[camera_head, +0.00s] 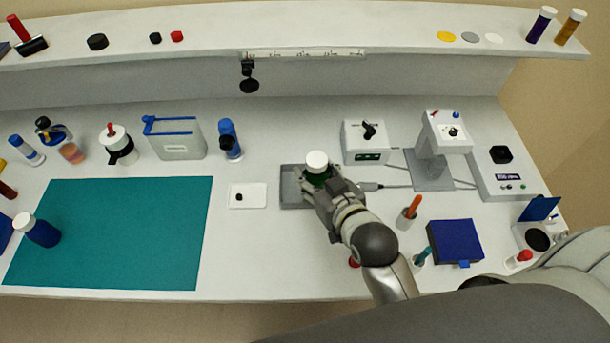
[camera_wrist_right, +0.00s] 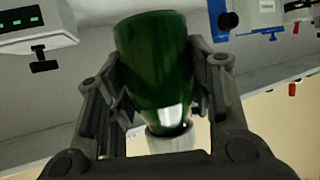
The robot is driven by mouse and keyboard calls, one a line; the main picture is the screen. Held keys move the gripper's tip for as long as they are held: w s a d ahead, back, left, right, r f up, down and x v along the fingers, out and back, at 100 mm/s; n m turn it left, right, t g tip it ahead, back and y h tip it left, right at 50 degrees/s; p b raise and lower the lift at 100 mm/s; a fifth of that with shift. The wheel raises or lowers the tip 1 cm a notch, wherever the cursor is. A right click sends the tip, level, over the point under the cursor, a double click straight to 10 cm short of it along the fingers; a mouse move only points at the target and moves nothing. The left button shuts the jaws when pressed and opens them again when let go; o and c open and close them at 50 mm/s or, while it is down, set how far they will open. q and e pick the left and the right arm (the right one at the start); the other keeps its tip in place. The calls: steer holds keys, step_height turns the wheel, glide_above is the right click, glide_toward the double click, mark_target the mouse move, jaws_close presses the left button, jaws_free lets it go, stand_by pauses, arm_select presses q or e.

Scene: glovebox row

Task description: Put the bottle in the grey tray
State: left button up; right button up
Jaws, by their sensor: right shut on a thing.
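A dark green bottle with a white cap (camera_head: 316,162) is in my right gripper (camera_head: 318,182), which is shut on it. In the right wrist view the green bottle (camera_wrist_right: 155,62) sits between both fingers of the right gripper (camera_wrist_right: 157,95), with its white cap towards the wrist. The grey tray (camera_head: 291,187) lies on the bench under and beside the gripper. The bottle is over the tray in the head view; whether its base touches the tray is hidden by the gripper. My left gripper is not in view.
A white plate with a small black piece (camera_head: 248,195) lies left of the tray. A teal mat (camera_head: 120,232) with a blue bottle (camera_head: 38,230) covers the left. A white box (camera_head: 365,142) stands behind right, and a dark blue box (camera_head: 454,242) is at the front right.

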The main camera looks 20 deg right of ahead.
steer(key=w+f, duration=0.6)
steer(key=shift+w+a+f+p, duration=0.15)
steer(key=shift+w+f+p, duration=0.2)
steer(key=shift+w+p, duration=0.05)
steer(key=shift+f, duration=1.5)
steer(key=shift+f, duration=0.15)
steer(key=o, duration=1.1)
steer(key=shift+c, duration=0.2)
